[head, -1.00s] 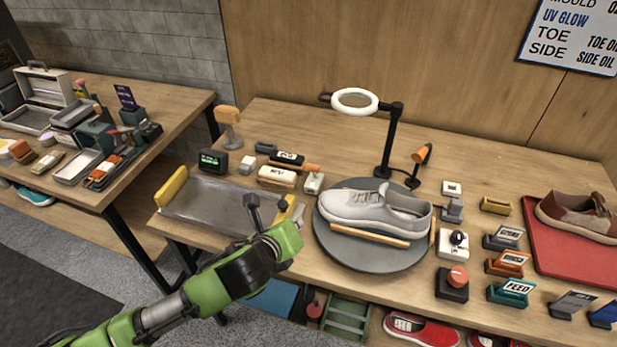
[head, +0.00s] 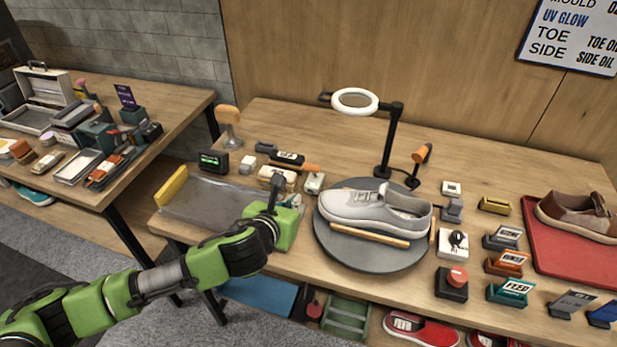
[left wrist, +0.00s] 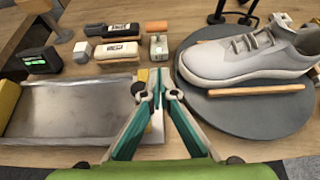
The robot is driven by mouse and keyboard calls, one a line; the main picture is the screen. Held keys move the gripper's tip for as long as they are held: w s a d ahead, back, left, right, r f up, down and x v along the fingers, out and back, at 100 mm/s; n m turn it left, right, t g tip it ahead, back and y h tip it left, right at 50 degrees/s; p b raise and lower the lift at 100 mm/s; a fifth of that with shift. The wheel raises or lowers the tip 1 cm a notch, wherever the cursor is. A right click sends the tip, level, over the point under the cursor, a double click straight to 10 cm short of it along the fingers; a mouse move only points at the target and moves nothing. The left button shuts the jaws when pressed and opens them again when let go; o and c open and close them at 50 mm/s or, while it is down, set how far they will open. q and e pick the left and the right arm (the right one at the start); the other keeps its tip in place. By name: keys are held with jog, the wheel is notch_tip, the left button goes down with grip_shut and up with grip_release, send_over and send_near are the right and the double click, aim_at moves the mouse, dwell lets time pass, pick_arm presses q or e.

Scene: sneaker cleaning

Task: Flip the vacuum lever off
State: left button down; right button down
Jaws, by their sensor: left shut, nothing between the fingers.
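A small white switch box (head: 314,183) stands between the metal tray and the round turntable, and it also shows in the left wrist view (left wrist: 159,47). It may carry the vacuum lever, but its lever position is too small to read. My left gripper (head: 276,182) is shut and empty, above the right end of the tray and to the left of the box. In the left wrist view its fingertips (left wrist: 158,88) are together, below the box in the picture and apart from it. A second white box with a black knob (head: 453,244) stands right of the turntable. My right gripper is not in view.
The metal tray (head: 205,203) has a yellow end block (head: 171,186). A light grey sneaker (head: 375,208) and a wooden stick lie on the turntable (head: 375,258). Brushes (head: 287,159) lie behind the tray. A ring lamp (head: 355,101) stands behind the turntable.

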aim_at(313, 171)
pick_arm(q)
jog(key=x, duration=0.9)
jog(key=shift+r+p, duration=0.1)
jog(key=shift+p, duration=0.3)
jog(key=shift+w+d+r+p, duration=0.2)
jog(key=shift+w, duration=0.4)
jog(key=shift+w+d+r+p, duration=0.15)
jog(key=shift+w+d, duration=0.05)
jog(key=shift+w, duration=0.4)
jog(key=shift+w+d+r+p, duration=0.15)
jog(key=shift+w+r+p, duration=0.05)
jog(key=shift+w, duration=0.4)
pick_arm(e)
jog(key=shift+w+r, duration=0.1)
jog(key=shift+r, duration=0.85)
pick_arm(q)
jog(key=shift+d, duration=0.1)
jog(key=shift+w+d+r+p, duration=0.15)
jog(key=shift+w+r+p, duration=0.15)
jog(key=shift+w+r, duration=0.15)
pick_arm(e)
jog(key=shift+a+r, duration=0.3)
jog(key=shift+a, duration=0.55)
